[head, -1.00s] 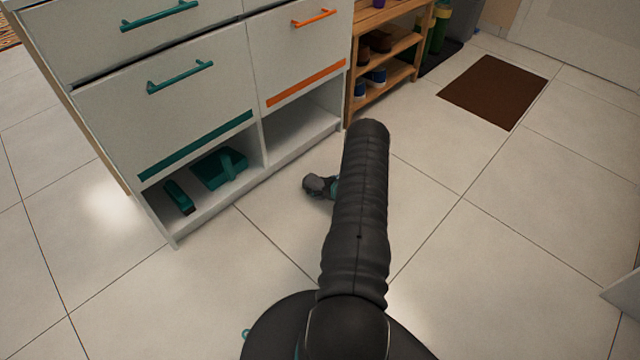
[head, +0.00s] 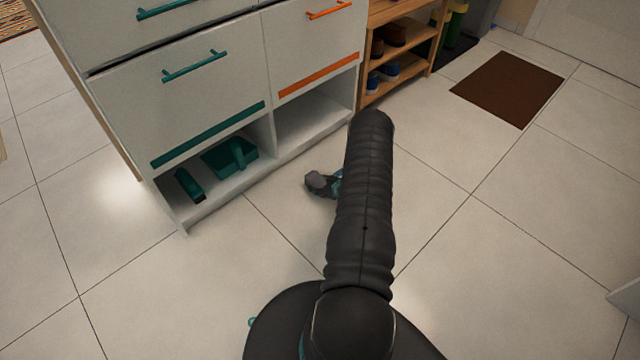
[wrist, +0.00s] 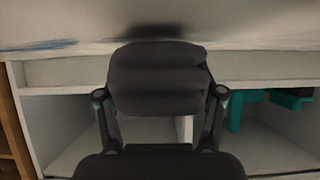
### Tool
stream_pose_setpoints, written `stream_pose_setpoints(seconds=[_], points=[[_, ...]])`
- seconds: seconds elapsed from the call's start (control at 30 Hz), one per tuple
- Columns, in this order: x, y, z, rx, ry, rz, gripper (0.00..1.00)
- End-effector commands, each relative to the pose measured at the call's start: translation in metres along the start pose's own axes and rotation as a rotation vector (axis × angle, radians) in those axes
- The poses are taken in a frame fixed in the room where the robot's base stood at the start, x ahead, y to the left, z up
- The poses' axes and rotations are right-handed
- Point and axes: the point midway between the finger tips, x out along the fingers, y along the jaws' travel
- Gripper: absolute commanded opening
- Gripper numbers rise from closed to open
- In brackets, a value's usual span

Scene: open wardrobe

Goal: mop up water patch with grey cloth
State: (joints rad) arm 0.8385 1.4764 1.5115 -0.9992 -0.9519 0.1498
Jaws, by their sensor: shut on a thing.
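My gripper (wrist: 160,98) is shut on the grey cloth (wrist: 157,78), which is bunched between its two fingers. The cloth also shows as a small grey lump left of my arm in the head view (head: 316,181), by the floor in front of the cabinet. The gripper is mostly hidden behind my arm there. Bluish streaks, seemingly the water patch (wrist: 42,45), lie on the pale floor at the upper left of the wrist view, to the side of the cloth. A dark shadow lies on the floor near the cloth. I cannot tell whether the cloth touches the floor.
The white cabinet (head: 222,115) stands close behind the gripper, with open lower compartments. The left one holds a teal dustpan (head: 228,158) and a teal brush (head: 189,184). A wooden shoe rack (head: 398,50) and brown mat (head: 507,88) are beyond. Floor to the right is clear.

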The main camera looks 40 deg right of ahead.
Motion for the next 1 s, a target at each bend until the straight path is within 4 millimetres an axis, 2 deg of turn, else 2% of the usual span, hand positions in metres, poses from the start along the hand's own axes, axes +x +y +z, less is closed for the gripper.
stream_pose_setpoints(seconds=[0.17,0.8,1.0], points=[[-0.003,0.001,-0.006,0.000,0.000,0.000,0.28],[-0.030,0.000,-0.051,0.000,0.000,0.000,0.28],[-0.030,0.000,-0.052,0.001,0.000,0.000,0.28]])
